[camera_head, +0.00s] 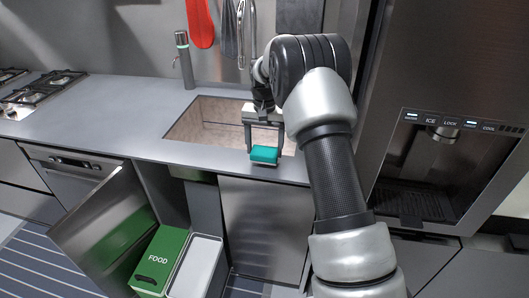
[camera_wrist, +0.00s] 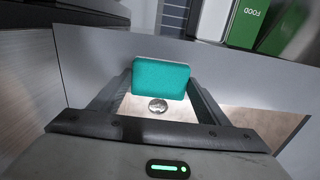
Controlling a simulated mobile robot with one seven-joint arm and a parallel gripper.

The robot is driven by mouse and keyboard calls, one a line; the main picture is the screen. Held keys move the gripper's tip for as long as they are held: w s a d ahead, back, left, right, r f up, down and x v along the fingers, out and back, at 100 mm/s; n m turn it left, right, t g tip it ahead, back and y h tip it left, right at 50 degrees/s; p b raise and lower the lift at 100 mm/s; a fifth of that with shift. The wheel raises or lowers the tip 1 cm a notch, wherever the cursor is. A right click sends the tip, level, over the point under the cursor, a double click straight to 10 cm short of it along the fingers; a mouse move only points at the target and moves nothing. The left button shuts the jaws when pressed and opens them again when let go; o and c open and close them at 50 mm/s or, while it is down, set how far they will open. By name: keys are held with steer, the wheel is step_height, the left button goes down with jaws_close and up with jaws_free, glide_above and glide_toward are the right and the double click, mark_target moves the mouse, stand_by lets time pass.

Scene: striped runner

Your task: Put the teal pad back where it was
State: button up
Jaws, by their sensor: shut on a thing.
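The teal pad (camera_head: 264,154) is a small block with a pale underside, near the front edge of the sink. My gripper (camera_head: 264,150) is shut on the pad, with a finger on each side of it. In the wrist view the teal pad (camera_wrist: 162,78) sits between the fingertips of my gripper (camera_wrist: 160,92). The sink (camera_head: 205,122) is a beige basin behind and below the pad. Its round drain (camera_wrist: 158,105) shows below the pad in the wrist view. I cannot tell whether the pad touches the counter rim or hangs above it.
The grey counter (camera_head: 120,115) is clear left of the sink. A dispenser bottle (camera_head: 184,60) stands behind it. A cabinet door (camera_head: 110,225) hangs open below, beside a green FOOD bin (camera_head: 160,258) and a grey-topped bin (camera_head: 197,265). The fridge (camera_head: 460,85) stands to the right.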

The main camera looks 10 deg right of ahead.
steer(key=shift+f, duration=0.95)
steer(key=shift+f, duration=0.1)
steer(key=shift+f, duration=0.15)
steer(key=o, duration=1.1)
